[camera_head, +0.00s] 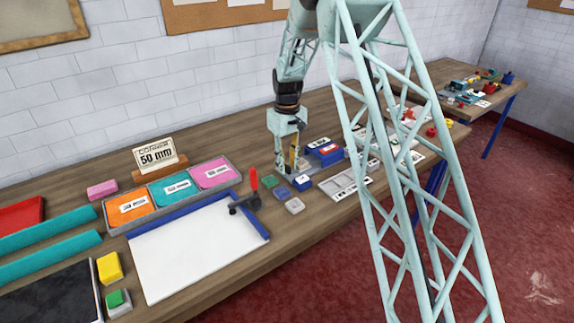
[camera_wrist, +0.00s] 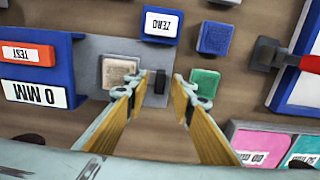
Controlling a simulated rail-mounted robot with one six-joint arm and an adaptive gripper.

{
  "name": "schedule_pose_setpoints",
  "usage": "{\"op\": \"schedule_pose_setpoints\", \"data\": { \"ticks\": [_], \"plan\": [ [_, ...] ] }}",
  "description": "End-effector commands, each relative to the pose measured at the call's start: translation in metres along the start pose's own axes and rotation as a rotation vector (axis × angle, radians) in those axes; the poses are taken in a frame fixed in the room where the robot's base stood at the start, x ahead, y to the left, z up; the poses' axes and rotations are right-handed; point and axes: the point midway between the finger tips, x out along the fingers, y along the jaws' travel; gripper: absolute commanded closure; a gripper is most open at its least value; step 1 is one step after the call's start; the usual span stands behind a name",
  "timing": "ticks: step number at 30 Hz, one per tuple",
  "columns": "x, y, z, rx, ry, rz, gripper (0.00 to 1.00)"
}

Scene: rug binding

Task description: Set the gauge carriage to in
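In the wrist view a grey plate (camera_wrist: 92,57) carries a beige square block (camera_wrist: 119,71) and a small dark upright piece (camera_wrist: 160,84). The gauge carriage is not labelled, so I cannot tell for certain which part it is. My gripper (camera_wrist: 163,88) is open, with one fingertip on each side of the dark piece; I cannot tell whether either touches it. A blue housing (camera_wrist: 62,76) reading "0 MM", with an orange "TEST" button (camera_wrist: 27,53), adjoins the plate's left end. In the head view my gripper (camera_head: 293,166) is low over the table and hides part of the plate.
A blue "ZERO" block (camera_wrist: 161,24), a blue square pad (camera_wrist: 214,38) and a green pad (camera_wrist: 205,82) lie close around the gripper. A "50 mm" sign (camera_head: 156,154) stands behind coloured trays.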

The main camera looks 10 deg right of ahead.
Motion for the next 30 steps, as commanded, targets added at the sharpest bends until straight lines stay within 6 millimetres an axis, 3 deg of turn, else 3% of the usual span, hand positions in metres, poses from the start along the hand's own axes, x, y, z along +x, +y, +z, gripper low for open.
{"op": "schedule_pose_setpoints", "data": {
  "ticks": [8,17,30],
  "plan": [
    [0.0,0.0,0.0,0.0,0.0,0.0,1.0],
    [0.0,0.006,0.0,0.001,0.0,0.0,1.0],
    [0.0,0.065,0.0,0.002,0.0,0.0,1.0]
  ]
}}
